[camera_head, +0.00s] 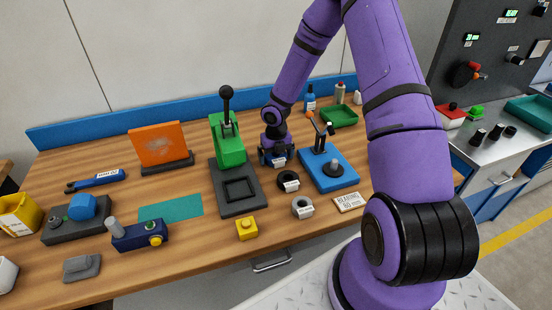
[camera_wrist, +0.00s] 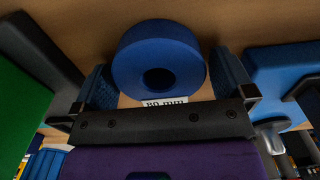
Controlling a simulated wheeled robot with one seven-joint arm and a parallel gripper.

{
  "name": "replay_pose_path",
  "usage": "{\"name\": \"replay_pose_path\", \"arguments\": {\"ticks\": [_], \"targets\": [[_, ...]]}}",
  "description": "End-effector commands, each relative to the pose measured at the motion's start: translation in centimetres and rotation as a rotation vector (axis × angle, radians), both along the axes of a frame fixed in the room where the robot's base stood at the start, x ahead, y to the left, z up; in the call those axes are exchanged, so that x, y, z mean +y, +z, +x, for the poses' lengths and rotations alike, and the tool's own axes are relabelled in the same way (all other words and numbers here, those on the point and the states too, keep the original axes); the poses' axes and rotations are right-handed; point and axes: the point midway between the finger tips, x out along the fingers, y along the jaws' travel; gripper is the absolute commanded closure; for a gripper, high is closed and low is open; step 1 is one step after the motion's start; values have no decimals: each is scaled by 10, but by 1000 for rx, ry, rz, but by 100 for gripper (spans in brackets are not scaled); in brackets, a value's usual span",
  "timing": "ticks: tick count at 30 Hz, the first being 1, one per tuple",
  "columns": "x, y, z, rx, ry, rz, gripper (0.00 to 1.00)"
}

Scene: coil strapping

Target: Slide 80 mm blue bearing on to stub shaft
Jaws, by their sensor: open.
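The blue bearing (camera_wrist: 130,65) is a thick ring with a dark bore, and it lies on the wooden bench. A white label, partly hidden, reads about 80 mm. My gripper (camera_wrist: 164,82) is open, with one finger on each side of the bearing. Small gaps seem to show, but I cannot tell whether either pad touches. In the head view my gripper (camera_head: 275,160) is low over the bench and mostly hides the bearing. The grey stub shaft (camera_head: 333,163) stands upright on a blue base (camera_head: 340,183) to the right.
A black ring (camera_head: 288,182) and a grey ring (camera_head: 302,208), both labelled, lie in front of my gripper. A sign (camera_head: 348,202) reads bearing 80 mm. A green press (camera_head: 229,150) stands close on the left. A green tray (camera_head: 339,118) is behind.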

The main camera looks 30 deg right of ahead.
Motion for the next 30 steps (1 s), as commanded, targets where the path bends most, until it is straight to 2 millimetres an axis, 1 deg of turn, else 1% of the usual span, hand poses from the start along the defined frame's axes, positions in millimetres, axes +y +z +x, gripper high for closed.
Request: {"name": "replay_pose_path", "arguments": {"ticks": [1, 2, 3, 5, 6, 7, 8, 16, 20, 23, 26, 27, 30], "targets": [[0, 0, 0, 0, 0, 0, 7], [0, 0, 0, 0, 0, 0, 14], [0, 0, 0, 0, 0, 0, 23], [0, 0, 0, 0, 0, 0, 37], [0, 0, 0, 0, 0, 0, 46], [0, 0, 0, 0, 0, 0, 53], [0, 0, 0, 0, 0, 0, 58], [0, 1, 0, 0, 0, 0, 58], [0, 7, 0, -1, -1, 1, 57], [0, 16, 0, -1, -1, 0, 57], [-1, 30, 0, -2, -1, 1, 57], [-1, 38, 0, -3, -1, -1, 57], [-1, 38, -24, 2, 0, -1, 57]]}}
